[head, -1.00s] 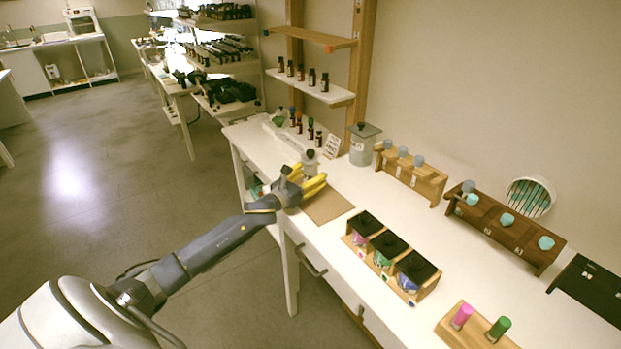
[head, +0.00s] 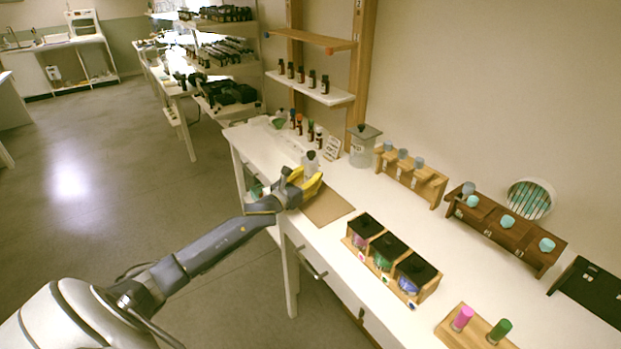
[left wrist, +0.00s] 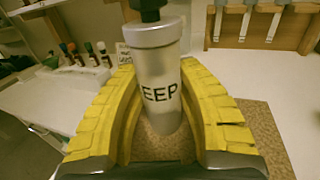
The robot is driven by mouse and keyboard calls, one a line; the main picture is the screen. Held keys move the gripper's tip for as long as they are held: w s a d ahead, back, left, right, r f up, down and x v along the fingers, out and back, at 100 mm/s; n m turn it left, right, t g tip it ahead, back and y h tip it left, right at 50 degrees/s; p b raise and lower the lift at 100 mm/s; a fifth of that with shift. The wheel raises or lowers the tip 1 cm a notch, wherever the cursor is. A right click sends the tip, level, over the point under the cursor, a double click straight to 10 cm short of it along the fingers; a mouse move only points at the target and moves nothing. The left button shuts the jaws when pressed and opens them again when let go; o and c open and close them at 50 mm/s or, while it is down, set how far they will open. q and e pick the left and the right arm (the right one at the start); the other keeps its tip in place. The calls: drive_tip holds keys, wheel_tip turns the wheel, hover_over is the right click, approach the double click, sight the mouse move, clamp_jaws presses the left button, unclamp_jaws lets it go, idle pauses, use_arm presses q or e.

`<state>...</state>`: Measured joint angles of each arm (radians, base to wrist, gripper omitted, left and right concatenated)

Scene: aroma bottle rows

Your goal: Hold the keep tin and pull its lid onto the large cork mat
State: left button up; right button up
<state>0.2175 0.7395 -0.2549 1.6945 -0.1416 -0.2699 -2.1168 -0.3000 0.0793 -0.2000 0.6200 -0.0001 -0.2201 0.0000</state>
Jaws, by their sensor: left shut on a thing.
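The keep tin (left wrist: 160,85) is a grey upright cylinder with "EEP" showing on its side and a grey lid (left wrist: 152,33) with a black knob on top. The lid sits on the tin. My left gripper (left wrist: 158,120) is shut on the tin, one yellow finger on each side. In the head view my left gripper (head: 311,184) is at the back end of the large cork mat (head: 329,209), and the tin's upper part (head: 310,160) shows behind the fingers. The mat also shows in the left wrist view (left wrist: 262,125). My right gripper is not in view.
A larger grey canister (head: 363,147) stands at the back near the wall. Dropper bottles (head: 309,130) stand at the table's far end. A wooden rack of dark-topped jars (head: 390,259) is in front of the mat. The front part of the mat is bare.

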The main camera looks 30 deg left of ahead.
use_arm(q)
wheel_tip(320, 180, up, 20)
idle(0.6)
drive_tip(key=shift+f, duration=0.1)
drive_tip(key=o, duration=0.6)
clamp_jaws()
drive_tip(key=shift+a+f, duration=0.1)
drive_tip(key=shift+a, duration=0.05)
